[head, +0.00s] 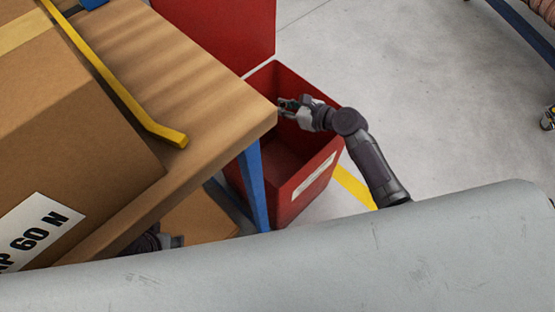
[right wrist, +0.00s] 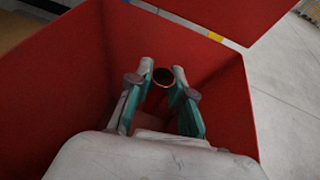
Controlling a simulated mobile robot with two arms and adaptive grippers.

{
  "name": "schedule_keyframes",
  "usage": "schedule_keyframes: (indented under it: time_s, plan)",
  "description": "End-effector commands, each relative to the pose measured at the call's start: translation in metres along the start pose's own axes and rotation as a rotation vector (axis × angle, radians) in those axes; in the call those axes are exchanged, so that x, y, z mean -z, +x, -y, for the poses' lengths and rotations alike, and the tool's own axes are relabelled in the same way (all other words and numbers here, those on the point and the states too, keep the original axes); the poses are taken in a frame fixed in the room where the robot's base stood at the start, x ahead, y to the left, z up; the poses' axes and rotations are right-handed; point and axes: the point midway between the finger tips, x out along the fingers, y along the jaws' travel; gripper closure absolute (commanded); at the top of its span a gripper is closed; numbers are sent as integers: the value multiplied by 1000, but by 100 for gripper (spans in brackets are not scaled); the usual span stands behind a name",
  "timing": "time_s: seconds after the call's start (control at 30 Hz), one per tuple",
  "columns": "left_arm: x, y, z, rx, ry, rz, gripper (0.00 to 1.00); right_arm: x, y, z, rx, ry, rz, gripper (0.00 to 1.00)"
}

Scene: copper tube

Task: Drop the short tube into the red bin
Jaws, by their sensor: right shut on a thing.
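The red bin (head: 292,204) stands on the floor beside the workbench, open at the top, with a pale label on its side. My right gripper (head: 285,106) is over the bin opening, near the table corner. In the right wrist view my right gripper (right wrist: 163,78) is shut on the short tube (right wrist: 163,75), a copper ring-ended piece between the two fingertips. The bin's red walls (right wrist: 60,90) surround it there. The tube is hard to make out in the head view. My left gripper (head: 170,241) shows only partly below the table, and its fingers are unclear.
The wooden workbench (head: 215,95) with a blue leg (head: 252,185) is close to the bin's left side. A cardboard box (head: 80,130) and a yellow bar (head: 115,90) are on it. A red panel (head: 230,30) rises behind the bin.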

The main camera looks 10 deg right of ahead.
Motion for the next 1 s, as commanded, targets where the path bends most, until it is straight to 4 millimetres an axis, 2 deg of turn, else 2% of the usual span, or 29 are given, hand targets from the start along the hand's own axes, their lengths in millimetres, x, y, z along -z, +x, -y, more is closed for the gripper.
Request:
schedule_keyframes:
  time_s: [0.3,0.33,0.5,0.83,1.0]
  plan:
    - [0,-3,0,1,0,-1,60,0,0,0,0,0,0,100]
    - [0,-3,0,1,0,-1,60,0,0,0,0,0,0,76]
    - [0,-3,0,1,0,-1,60,0,0,0,0,0,0,50]
    - [0,-2,0,0,0,-1,60,1,-2,0,0,0,-1,50]
    - [0,-2,0,0,0,-1,60,2,-24,0,1,0,-2,50]
